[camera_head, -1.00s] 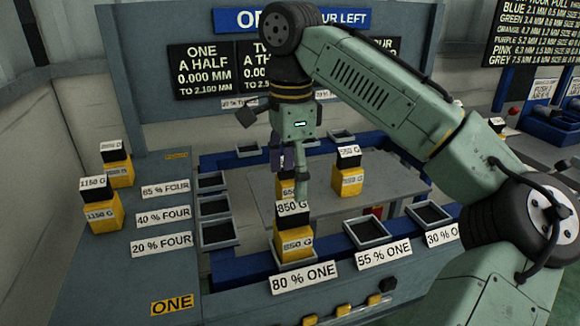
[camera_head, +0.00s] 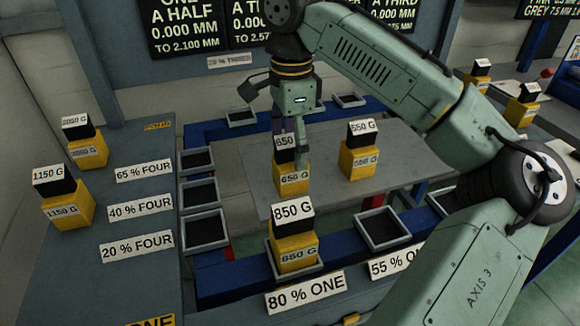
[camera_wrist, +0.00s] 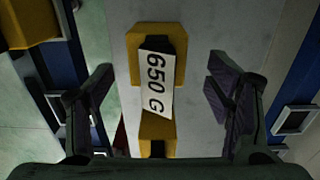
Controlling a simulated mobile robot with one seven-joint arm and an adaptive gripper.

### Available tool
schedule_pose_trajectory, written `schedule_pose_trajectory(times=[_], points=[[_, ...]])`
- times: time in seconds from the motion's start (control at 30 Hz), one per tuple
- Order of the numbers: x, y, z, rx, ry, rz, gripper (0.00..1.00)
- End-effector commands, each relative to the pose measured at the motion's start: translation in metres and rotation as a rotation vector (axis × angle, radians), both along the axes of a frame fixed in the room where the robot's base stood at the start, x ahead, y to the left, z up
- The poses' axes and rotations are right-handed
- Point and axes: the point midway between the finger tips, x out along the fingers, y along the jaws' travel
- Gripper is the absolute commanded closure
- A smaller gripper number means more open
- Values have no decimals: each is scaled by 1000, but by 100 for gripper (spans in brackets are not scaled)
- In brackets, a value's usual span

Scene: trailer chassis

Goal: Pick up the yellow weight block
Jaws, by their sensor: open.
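A yellow weight block with a black top and a 650 G label (camera_head: 291,180) stands on the grey table in the middle. In the wrist view the same block (camera_wrist: 157,130) lies between the two dark finger pads, with a gap on each side. My gripper (camera_wrist: 160,100) is open and empty. In the head view my gripper (camera_head: 291,150) is right at this block and covers part of its black top. Another yellow block, labelled 850 G (camera_head: 293,250), sits in the front tray by the 80 % ONE sign. A similar block (camera_head: 359,158) stands to the right.
Blocks labelled 1150 G (camera_head: 68,207) and 2050 G (camera_head: 88,150) stand on the left panel. Empty trays (camera_head: 205,230) line the blue frame. Two more blocks stand far right, one here (camera_head: 522,113). The grey table (camera_head: 330,185) is clear between blocks.

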Motion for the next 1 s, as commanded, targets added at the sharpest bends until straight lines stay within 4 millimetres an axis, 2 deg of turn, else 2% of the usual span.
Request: schedule_pose_trajectory(times=[0.3,0.6,1.0], points=[[-5,2,-43,0,1,-1,27],[-5,2,-49,-1,0,-1,27],[-5,2,-49,-1,1,-1,53]])
